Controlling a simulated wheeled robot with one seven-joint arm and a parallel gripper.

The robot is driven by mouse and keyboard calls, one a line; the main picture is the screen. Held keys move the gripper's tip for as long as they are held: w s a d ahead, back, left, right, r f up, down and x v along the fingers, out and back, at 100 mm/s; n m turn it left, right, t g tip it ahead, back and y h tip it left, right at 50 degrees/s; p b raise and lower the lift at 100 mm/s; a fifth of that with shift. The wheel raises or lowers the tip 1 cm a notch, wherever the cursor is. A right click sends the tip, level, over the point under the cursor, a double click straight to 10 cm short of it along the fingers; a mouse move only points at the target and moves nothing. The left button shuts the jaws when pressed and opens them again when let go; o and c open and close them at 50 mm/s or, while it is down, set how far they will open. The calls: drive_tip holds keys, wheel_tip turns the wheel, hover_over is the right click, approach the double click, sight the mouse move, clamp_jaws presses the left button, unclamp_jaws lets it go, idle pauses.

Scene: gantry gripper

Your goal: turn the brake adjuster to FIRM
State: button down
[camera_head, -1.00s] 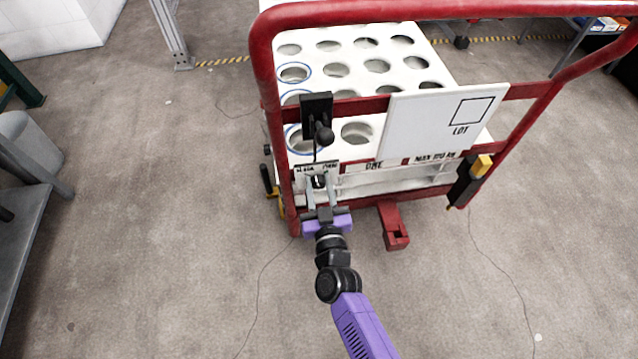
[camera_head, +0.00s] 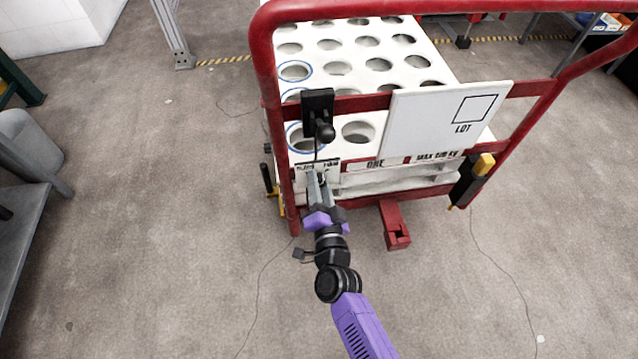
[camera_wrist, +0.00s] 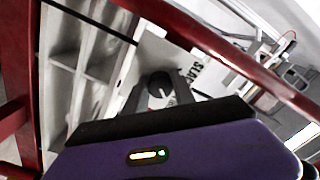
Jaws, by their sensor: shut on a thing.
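The brake adjuster is a small round black knob (camera_wrist: 158,84) with a pale pointer line, set on a white label plate (camera_head: 308,165) at the lower left of the red cart's handle end. My gripper (camera_head: 318,177) reaches the plate from below, its grey fingers shut on the knob and mostly hiding it in the head view. In the wrist view, my gripper (camera_wrist: 158,90) has one finger on each side of the knob. "SLACK" reads to the right of the knob there. I cannot make out FIRM or which mark the pointer meets.
The red cart frame (camera_head: 262,65) rises around the plate. A black lever with a ball end (camera_head: 325,131) hangs just above my gripper. A white LOT board (camera_head: 430,125) and a yellow-black handle (camera_head: 470,180) are to the right.

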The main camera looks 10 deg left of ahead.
drive_tip(key=shift+m+b, duration=0.4)
drive_tip(key=shift+m, duration=1.7)
drive_tip(key=c, duration=1.1)
unclamp_jaws()
drive_tip(key=shift+o, duration=0.2)
drive_tip(key=p+v, duration=0.1)
drive_tip(key=v, duration=0.7)
drive_tip(key=shift+p, duration=0.3)
